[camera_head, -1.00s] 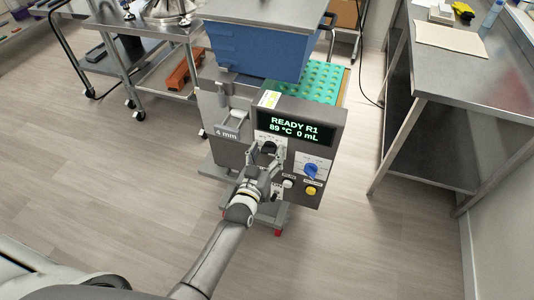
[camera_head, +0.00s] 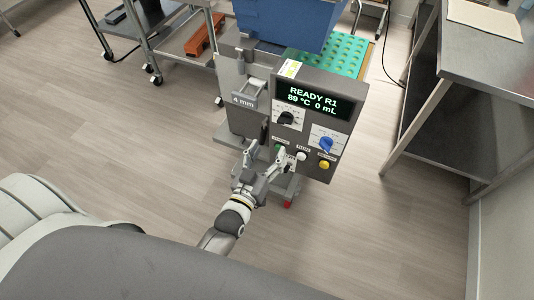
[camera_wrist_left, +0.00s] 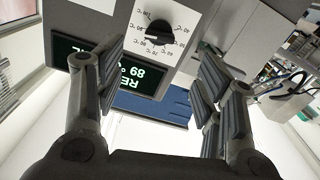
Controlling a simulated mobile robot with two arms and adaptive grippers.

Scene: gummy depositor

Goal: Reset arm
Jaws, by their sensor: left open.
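My left gripper (camera_head: 264,158) is open and empty in the head view, in front of the lower left of the depositor's control panel. The depositor (camera_head: 240,120) is a grey machine with a blue hopper (camera_head: 285,22). Its display (camera_head: 307,101) reads READY R1, 89 °C, 0 mL. A black dial (camera_head: 287,118) sits below the display and a blue knob (camera_head: 326,144) to its right. In the left wrist view the gripper's fingers (camera_wrist_left: 158,100) stand wide apart, with the black dial (camera_wrist_left: 159,33) and display (camera_wrist_left: 110,68) seen upside down beyond them. My right gripper is out of view.
A green mould tray (camera_head: 345,55) lies behind the panel. White (camera_head: 301,156) and yellow (camera_head: 324,165) buttons are low on the panel. A steel table (camera_head: 485,65) stands at right and a cart (camera_head: 170,40) at back left. The floor at left is clear.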

